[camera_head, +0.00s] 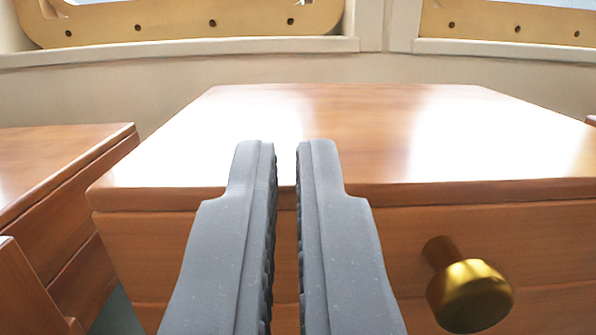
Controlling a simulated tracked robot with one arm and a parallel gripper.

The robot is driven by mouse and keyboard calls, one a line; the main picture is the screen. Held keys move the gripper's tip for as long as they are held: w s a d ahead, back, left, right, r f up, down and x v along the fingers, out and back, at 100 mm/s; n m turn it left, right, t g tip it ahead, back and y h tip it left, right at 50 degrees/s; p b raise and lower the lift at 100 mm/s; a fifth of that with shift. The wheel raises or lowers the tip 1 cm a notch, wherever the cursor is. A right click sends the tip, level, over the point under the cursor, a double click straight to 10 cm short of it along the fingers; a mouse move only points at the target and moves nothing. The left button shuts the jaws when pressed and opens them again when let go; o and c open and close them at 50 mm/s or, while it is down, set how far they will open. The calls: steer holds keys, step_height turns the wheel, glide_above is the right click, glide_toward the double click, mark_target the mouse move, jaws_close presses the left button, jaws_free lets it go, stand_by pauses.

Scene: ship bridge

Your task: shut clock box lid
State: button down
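A varnished wooden box (330,130), which looks like the clock box, fills the middle. Its broad top lies flat, with bright glare on it. A brass knob (468,292) sticks out from the right of its front face (390,225). Horizontal seams run across that face; I cannot tell which one is the lid's edge or whether a gap stands there. My gripper (286,165) is in front of the box, left of the knob. Its grey fingers are a narrow gap apart with nothing between them. I cannot tell whether they touch the box. No clock is visible.
Another wooden box or cabinet (65,165) stands at the left, with a narrow space between it and the middle box. A cream wall (300,70) with tan window frames (180,25) rises behind. A wooden edge (35,300) shows at the lower left.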

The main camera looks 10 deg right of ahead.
steer(key=shift+s+f, duration=1.25)
steer(key=shift+s, duration=2.55)
steer(key=a+r+n+g+p, duration=0.1)
steer(key=a+r+p, duration=0.2)
steer(key=r, duration=0.8)
steer(key=a+r+g+p, duration=0.2)
steer(key=r+p, duration=0.1)
steer(key=r, duration=0.7)
steer(key=s+a+r+y+p, duration=0.1)
steer(key=s+a+r+p, duration=0.1)
steer(key=s+a+r, duration=0.3)
steer(key=s+a+r+g+y+p, duration=0.1)
steer(key=s+a+r, duration=0.4)
steer(key=r, duration=0.5)
steer(key=shift+s+a+p, duration=0.25)
steer(key=shift+a+p, duration=0.05)
steer(key=shift+p, duration=0.15)
